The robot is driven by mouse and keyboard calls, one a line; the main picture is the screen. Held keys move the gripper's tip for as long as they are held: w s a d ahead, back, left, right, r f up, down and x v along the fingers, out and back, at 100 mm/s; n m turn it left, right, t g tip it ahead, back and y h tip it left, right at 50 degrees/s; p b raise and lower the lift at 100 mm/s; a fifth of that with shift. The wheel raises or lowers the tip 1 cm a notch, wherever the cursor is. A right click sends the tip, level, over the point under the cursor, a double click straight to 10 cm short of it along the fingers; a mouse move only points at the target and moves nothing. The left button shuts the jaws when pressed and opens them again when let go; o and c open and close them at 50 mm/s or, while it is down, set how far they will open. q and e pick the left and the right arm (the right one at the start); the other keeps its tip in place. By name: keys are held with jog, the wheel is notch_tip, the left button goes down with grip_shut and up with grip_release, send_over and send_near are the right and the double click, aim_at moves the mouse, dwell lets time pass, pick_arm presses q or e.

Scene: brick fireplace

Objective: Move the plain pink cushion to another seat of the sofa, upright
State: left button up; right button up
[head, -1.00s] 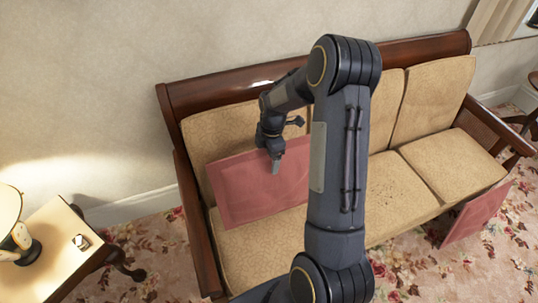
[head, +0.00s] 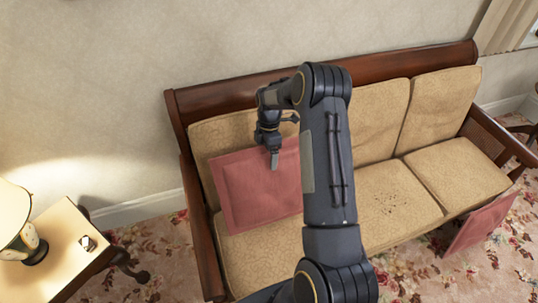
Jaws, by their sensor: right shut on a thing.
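The plain pink cushion (head: 245,190) is on the left seat of the sofa (head: 255,262), leaning upright near the tan back cushion. My right arm partly hides its right side. My right gripper (head: 274,162) points down at the cushion's upper part and is shut on it. One finger shows in front of the pink face. The sofa has a dark wooden frame and tan seat and back cushions. Its middle and right seats (head: 455,178) hold no cushion in view. My left gripper is not in view.
A second pink cushion (head: 480,226) leans on the floor by the sofa's front right. A side table (head: 68,240) with a lamp (head: 18,220) stands at the left. Dark specks (head: 392,203) lie on the middle seat. Flowered carpet surrounds the sofa.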

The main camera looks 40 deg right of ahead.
jog(key=shift+w, duration=0.15)
jog(key=shift+w+d+f+b, duration=0.1)
jog(key=shift+w+d+b, duration=0.15)
jog(key=shift+w, duration=0.5)
jog(key=shift+w+d+f+b, duration=0.2)
jog(key=shift+w+d, duration=0.1)
jog(key=shift+w, duration=0.45)
jog(key=shift+w+d+f+b, duration=0.1)
jog(key=shift+w+d+b, duration=0.15)
jog(key=shift+w, duration=0.5)
jog(key=shift+c, duration=0.2)
jog(key=o, duration=1.7)
notch_tip(320, 180, up, 10)
jog(key=p, duration=0.5)
jog(key=shift+p, duration=0.3)
